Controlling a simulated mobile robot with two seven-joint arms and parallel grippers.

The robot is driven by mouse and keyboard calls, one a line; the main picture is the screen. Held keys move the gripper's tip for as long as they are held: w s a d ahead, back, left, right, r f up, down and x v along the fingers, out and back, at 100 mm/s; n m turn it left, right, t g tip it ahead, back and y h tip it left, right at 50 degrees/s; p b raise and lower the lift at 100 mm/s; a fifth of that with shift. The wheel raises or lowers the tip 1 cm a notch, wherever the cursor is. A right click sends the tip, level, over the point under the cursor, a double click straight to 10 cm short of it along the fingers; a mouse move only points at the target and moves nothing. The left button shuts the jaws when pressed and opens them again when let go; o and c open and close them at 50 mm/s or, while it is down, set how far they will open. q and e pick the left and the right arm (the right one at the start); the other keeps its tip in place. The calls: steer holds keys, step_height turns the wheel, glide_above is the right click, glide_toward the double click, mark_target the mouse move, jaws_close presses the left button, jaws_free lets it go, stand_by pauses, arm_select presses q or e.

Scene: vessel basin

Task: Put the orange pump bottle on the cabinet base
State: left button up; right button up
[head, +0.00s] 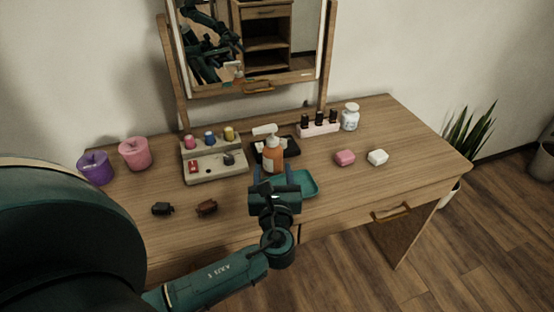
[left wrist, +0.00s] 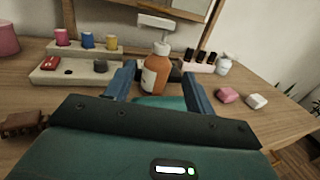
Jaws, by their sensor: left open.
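The orange pump bottle (head: 272,158) with a white label and white pump head stands upright on the dressing table, in front of a black tray. It also shows in the left wrist view (left wrist: 157,75), between and beyond the two fingers. My left gripper (head: 272,174) is open and empty, close in front of the bottle, with a finger to either side of its line. The bottle's lower part is partly hidden. A wooden cabinet with shelves shows only as a reflection in the mirror (head: 264,35); the cabinet base itself is not directly visible. My right gripper is not in view.
A teal tray (head: 307,184) lies right beside my gripper. A beige stand (head: 214,172) with small coloured bottles is left of the orange bottle. The table's right end is clear.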

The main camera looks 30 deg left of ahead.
mark_target(273, 145)
arm_select(q)
steer(key=x, duration=1.2)
steer(key=shift+w+f, duration=0.3)
steer(key=shift+w, duration=0.1)
jaws_close()
